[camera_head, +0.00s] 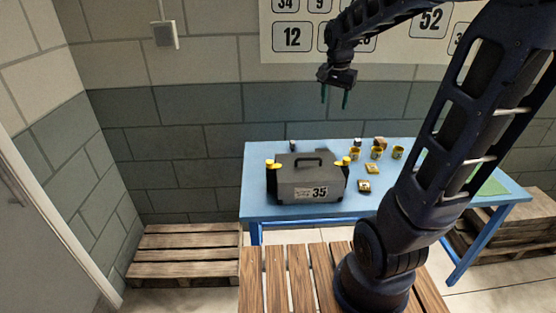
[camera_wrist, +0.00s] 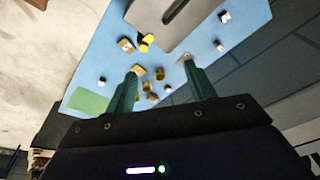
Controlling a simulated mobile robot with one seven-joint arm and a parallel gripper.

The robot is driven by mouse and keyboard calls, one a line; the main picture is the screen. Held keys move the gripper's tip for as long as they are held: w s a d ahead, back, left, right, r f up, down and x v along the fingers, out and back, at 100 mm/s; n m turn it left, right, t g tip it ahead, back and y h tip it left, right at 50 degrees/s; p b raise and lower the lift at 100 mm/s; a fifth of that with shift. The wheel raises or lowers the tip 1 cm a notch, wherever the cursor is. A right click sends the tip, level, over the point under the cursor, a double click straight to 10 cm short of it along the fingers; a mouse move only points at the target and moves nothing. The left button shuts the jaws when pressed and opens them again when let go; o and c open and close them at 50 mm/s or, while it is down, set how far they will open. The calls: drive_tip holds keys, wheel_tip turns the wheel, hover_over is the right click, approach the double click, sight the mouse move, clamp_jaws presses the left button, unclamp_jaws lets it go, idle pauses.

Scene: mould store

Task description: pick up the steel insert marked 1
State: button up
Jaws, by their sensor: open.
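My gripper (camera_head: 335,95) is open and empty, high above the back of the blue table, in front of the wall. In the wrist view its two green fingers (camera_wrist: 160,72) point at the table, with small parts showing between and beyond them. Several small grey-and-dark blocks lie on the table, among them one at the back left (camera_head: 292,145) and one at the back middle (camera_head: 357,142). The wrist view shows such blocks too, two of them near the case (camera_wrist: 224,17) (camera_wrist: 219,46). I cannot read a 1 on any, so I cannot tell which is the marked steel insert.
A grey case marked 35 (camera_head: 305,183) with yellow latches stands on the table's (camera_head: 257,200) left half. Several yellow cups (camera_head: 376,153) and yellow-and-dark blocks (camera_head: 364,186) lie right of it. A green mat (camera_head: 490,187) lies at the right end. A pallet (camera_head: 185,262) lies on the floor.

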drive_tip(key=w+a+f+m+g+h, duration=0.1)
drive_tip(key=w+a+f+m, duration=0.2)
drive_tip(key=w+a+f, duration=0.4)
drive_tip(key=w+a+f+m+g+h, duration=0.1)
drive_tip(key=w+a+f+m, duration=0.25)
drive_tip(key=w, duration=0.65)
drive_tip(key=w+a+f+m+h, duration=0.15)
drive_tip(key=w+a+f, duration=0.3)
drive_tip(key=f, duration=0.45)
drive_tip(key=w+a+f+m+h, duration=0.1)
drive_tip(key=w+a+f+m, duration=0.25)
drive_tip(key=a+f, duration=0.45)
drive_tip(key=shift+y, duration=0.35)
drive_tip(key=x, duration=0.4)
drive_tip(key=d+x, duration=0.1)
drive_tip(key=x, duration=0.8)
drive_tip(key=shift+w+d+r, duration=0.2)
drive_tip(key=shift+w+r, duration=0.05)
drive_tip(key=shift+r, duration=0.05)
clamp_jaws()
